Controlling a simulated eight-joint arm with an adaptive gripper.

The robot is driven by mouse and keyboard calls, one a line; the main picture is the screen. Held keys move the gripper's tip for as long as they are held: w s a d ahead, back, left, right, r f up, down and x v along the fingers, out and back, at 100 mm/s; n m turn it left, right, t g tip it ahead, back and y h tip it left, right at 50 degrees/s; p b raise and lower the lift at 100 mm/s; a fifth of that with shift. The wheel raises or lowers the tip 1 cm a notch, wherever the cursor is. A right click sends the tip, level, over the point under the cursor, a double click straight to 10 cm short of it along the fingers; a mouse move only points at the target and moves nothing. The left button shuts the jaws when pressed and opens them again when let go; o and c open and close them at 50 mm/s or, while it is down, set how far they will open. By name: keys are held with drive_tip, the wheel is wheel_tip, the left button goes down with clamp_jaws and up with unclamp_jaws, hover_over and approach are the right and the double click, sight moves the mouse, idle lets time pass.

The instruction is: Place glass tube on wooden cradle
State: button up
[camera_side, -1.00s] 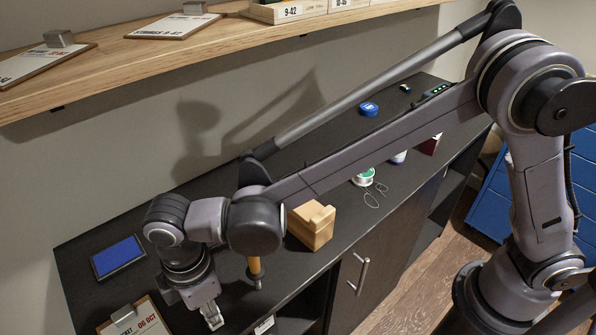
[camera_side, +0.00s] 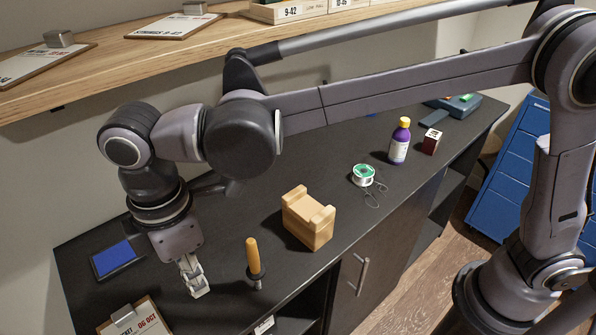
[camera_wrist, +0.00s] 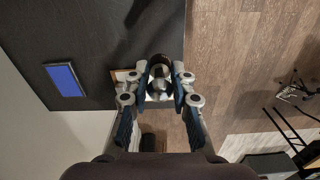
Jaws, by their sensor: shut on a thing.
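The wooden cradle (camera_side: 308,220) is a light wood block with a notch in its top, standing on the dark worktop in the side view. My gripper (camera_side: 196,284) is left of it, pointing down, apart from it. In the wrist view my gripper (camera_wrist: 161,80) is shut on a clear, round piece with a dark ring, seen nearly end-on, which looks like the glass tube (camera_wrist: 160,70). In the side view the tube cannot be made out clearly between the fingers.
A tool with an orange handle (camera_side: 253,257) stands upright between my gripper and the cradle. A blue-screened device (camera_side: 115,256) and a clipboard (camera_side: 138,319) lie at the left. A solder spool (camera_side: 363,175) and a purple bottle (camera_side: 399,143) stand beyond the cradle. A shelf (camera_side: 110,62) overhangs behind.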

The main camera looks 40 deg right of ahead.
wheel_tip(320, 180, up, 13)
drive_tip(key=w+d+m, duration=0.1)
drive_tip(key=w+d, duration=0.2)
drive_tip(key=d, duration=0.9)
drive_tip(key=w+d, duration=0.3)
drive_tip(key=d, duration=0.8)
drive_tip(key=s+d+m, duration=0.1)
drive_tip(key=s+d, duration=0.3)
drive_tip(key=d, duration=1)
hover_over(309, 207)
wheel_tip(309, 207, down, 12)
drive_tip(key=shift+f, duration=2.25)
drive_tip(key=shift+f, duration=0.15)
